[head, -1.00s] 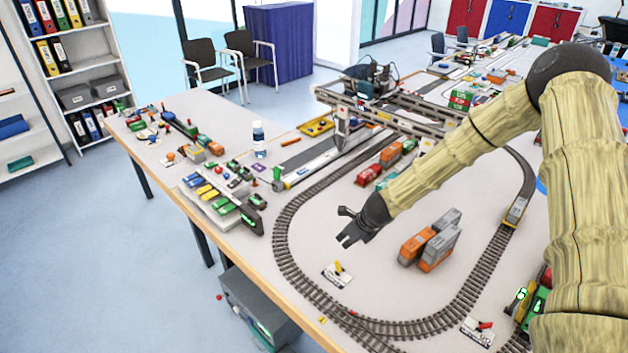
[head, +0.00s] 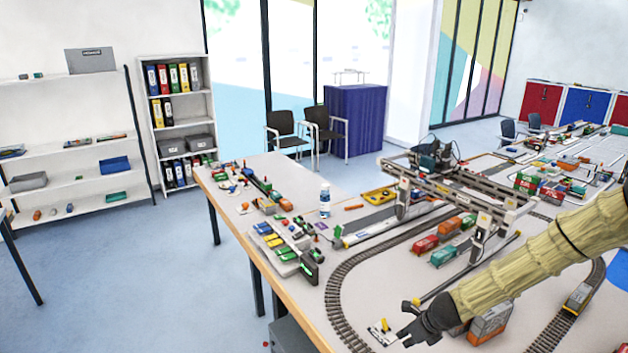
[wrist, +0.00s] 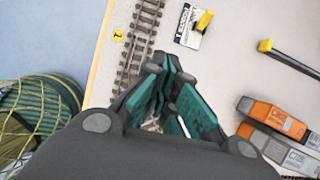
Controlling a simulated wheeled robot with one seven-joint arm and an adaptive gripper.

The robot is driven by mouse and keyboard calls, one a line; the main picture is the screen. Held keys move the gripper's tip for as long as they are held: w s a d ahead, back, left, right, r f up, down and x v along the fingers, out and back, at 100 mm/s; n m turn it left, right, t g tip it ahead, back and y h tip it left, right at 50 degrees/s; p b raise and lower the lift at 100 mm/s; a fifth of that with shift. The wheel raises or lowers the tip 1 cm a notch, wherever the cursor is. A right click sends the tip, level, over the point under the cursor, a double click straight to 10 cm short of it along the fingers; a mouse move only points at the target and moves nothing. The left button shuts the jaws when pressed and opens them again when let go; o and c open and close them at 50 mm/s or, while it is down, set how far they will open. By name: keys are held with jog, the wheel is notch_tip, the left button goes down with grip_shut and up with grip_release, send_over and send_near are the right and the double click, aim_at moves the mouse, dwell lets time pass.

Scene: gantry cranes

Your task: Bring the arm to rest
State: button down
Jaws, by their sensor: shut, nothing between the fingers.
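My arm, in a yellowish sleeve, reaches in from the right of the head view. My gripper (head: 408,335) is black, hangs above the table (head: 345,262) inside the loop of track, and carries nothing. In the wrist view my gripper (wrist: 168,75) shows its green-padded fingers close together at the tips, over the pale table top near the track. A small white card with a yellow lever (head: 383,329) lies beside the gripper in the head view. The card also shows in the wrist view (wrist: 190,28), apart from the fingers.
Orange and grey containers (wrist: 280,125) stand right of my gripper. A gantry crane (head: 455,185) spans the layout behind it. The curved track (head: 340,290) runs along the table's near side. A bottle (head: 325,201) and several small vehicles stand farther left. Open floor lies left of the table.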

jog(key=s+a+f+n+g+h, duration=0.1)
jog(key=s+f+n, duration=0.3)
jog(key=s, duration=0.3)
jog(key=s+a+f+n+g+h, duration=0.1)
jog(key=s+f+n, duration=0.35)
jog(key=s, duration=0.25)
jog(key=s+a+f+n+g, duration=0.1)
jog(key=s+a+f+n, duration=0.15)
jog(key=s+n, duration=0.35)
jog(key=s+f+n+g, duration=0.1)
jog(key=s+n+g, duration=0.1)
jog(key=s+n, duration=1.65)
jog(key=s+f+m+b, duration=0.2)
jog(key=f+b, duration=0.4)
jog(key=s+f+m+b, duration=0.2)
jog(key=s+f+b, duration=0.1)
jog(key=f+b, duration=0.4)
jog(key=shift+d+f+m+h, duration=0.2)
jog(key=shift+m+h, duration=0.1)
jog(key=shift+h, duration=0.1)
